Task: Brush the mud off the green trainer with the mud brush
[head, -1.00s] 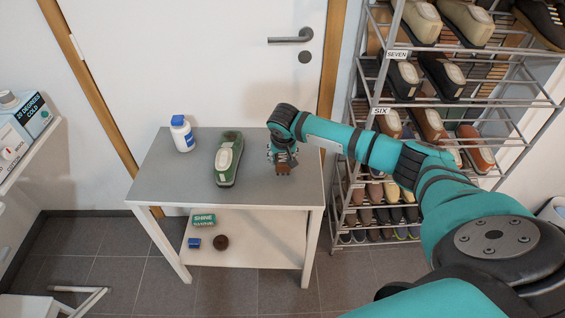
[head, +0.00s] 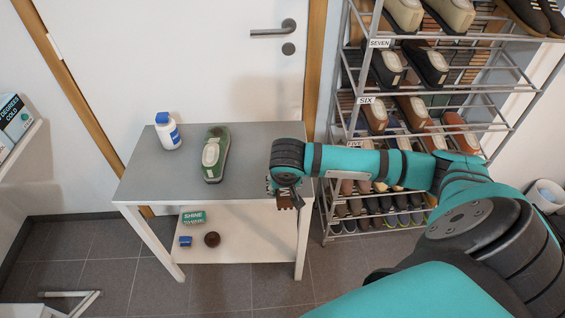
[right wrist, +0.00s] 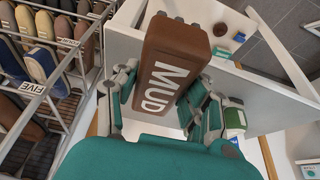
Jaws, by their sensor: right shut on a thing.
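The green trainer (head: 215,154) lies on the grey top of the small table (head: 180,180), its pale inner part facing up. Some darker patches show near its far end, too small to tell if they are mud. The brown mud brush (right wrist: 170,65), lettered MUD, is held in my right gripper (right wrist: 168,98); the fingers are shut on its sides. In the head view the right gripper (head: 286,190) is by the table's front right corner, right of the trainer and apart from it. The brush (head: 288,201) shows below it. My left gripper is not in view.
A white and blue bottle (head: 168,130) stands left of the trainer. The lower shelf (head: 250,235) holds a green SHINE box (head: 193,217), a blue block (head: 185,241) and a brown round thing (head: 212,239). A shoe rack (head: 335,150) stands close at the right.

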